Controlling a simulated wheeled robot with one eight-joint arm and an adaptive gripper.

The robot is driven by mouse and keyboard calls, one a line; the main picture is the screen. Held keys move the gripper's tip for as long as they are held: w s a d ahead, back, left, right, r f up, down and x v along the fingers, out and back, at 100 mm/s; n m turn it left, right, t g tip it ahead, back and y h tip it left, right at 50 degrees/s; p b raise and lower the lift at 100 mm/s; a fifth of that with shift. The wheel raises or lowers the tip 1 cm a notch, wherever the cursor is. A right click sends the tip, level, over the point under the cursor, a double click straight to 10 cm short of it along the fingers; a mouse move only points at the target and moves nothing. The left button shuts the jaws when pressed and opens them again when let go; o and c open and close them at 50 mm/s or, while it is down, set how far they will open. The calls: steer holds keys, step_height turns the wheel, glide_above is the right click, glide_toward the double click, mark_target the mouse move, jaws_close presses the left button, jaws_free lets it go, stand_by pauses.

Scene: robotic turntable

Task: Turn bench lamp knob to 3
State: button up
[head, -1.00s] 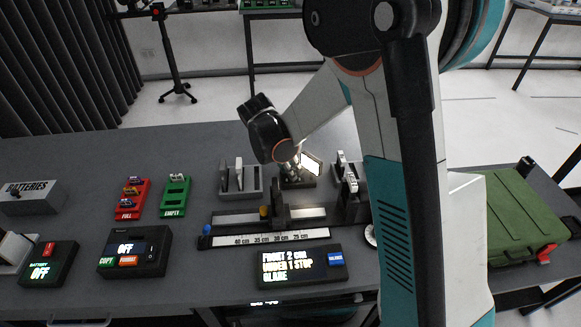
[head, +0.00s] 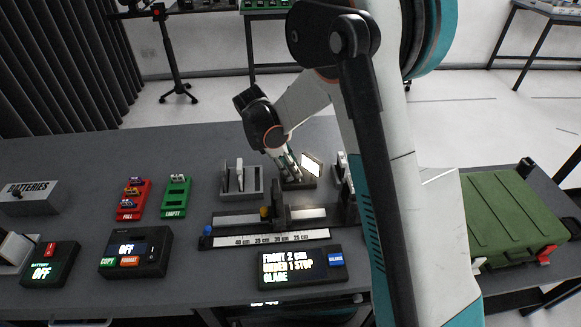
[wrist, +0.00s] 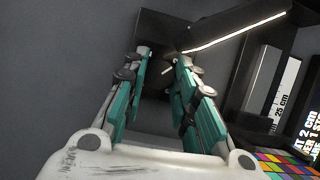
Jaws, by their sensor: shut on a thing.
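The bench lamp's lit panel (head: 312,166) stands on a small dark base (head: 306,183) behind the ruler rail. In the wrist view, the lamp head (wrist: 230,22) is dark with a bright lower edge. My gripper (head: 294,173) reaches down to the base, left of the lit panel. In the wrist view my gripper (wrist: 163,60) has its two teal fingers either side of the dark knob, shut on it. A small white mark (wrist: 167,70) shows between the fingertips. The knob is mostly hidden, and its numbers cannot be read.
A display (head: 302,267) reads "FRONT 2 cm", "UNDER 1 STOP", "GLARE". The ruler rail (head: 270,238) lies in front of the lamp. A grey slotted holder (head: 241,194) stands close on the left. A green case (head: 512,215) is at right. The back left of the table is clear.

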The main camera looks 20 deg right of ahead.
steer(key=shift+m, duration=0.3)
steer(key=o, duration=1.1)
steer(key=shift+c, duration=0.2)
steer(key=shift+r, duration=0.1)
steer(key=v, duration=1.1)
steer(key=shift+w+r, duration=0.2)
steer(key=shift+r, duration=0.2)
